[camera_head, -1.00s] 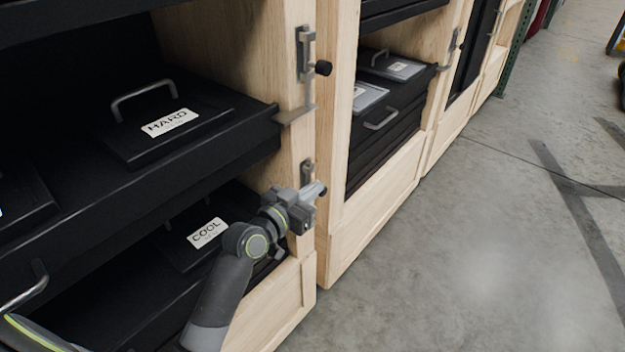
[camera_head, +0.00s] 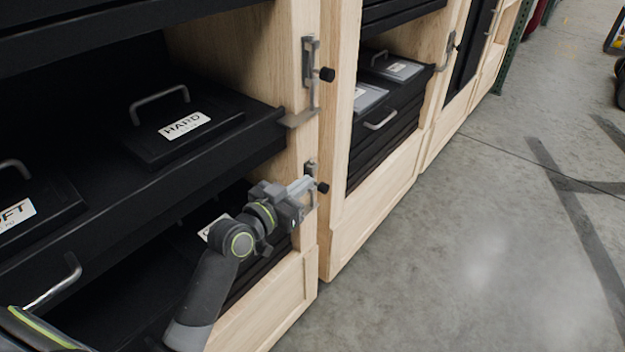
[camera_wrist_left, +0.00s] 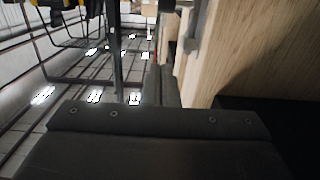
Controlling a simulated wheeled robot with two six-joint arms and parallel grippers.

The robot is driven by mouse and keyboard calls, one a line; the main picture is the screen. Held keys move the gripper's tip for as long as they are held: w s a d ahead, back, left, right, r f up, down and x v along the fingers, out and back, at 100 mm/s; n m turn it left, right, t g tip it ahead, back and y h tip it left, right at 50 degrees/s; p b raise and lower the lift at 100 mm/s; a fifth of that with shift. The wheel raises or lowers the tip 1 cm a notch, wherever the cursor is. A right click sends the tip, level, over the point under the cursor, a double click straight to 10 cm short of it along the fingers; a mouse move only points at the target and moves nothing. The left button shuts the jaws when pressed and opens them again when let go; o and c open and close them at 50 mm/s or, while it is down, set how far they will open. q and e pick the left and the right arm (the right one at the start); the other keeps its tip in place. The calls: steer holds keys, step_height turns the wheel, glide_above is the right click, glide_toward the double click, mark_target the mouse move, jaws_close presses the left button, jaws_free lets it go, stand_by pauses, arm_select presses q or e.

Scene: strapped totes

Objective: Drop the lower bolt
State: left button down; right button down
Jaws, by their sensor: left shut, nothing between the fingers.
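The lower bolt (camera_head: 310,168) is a grey metal fitting with a black knob (camera_head: 323,188), mounted on the pale wood post beside the lower tote. My left gripper (camera_head: 306,187) is shut and empty, its fingertips just left of the knob. The fingers partly hide the bolt below its top, and I cannot tell whether they touch it. My right gripper is not in view.
The black tote labelled HARD (camera_head: 185,126) stands on the shelf at left. Open concrete floor (camera_head: 470,270) lies at right.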

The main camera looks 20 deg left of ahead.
arm_select(q)
steer(key=v, duration=0.5)
steer(key=shift+s+a+f, duration=0.1)
steer(key=shift+s+a, duration=0.05)
steer(key=shift+s, duration=0.2)
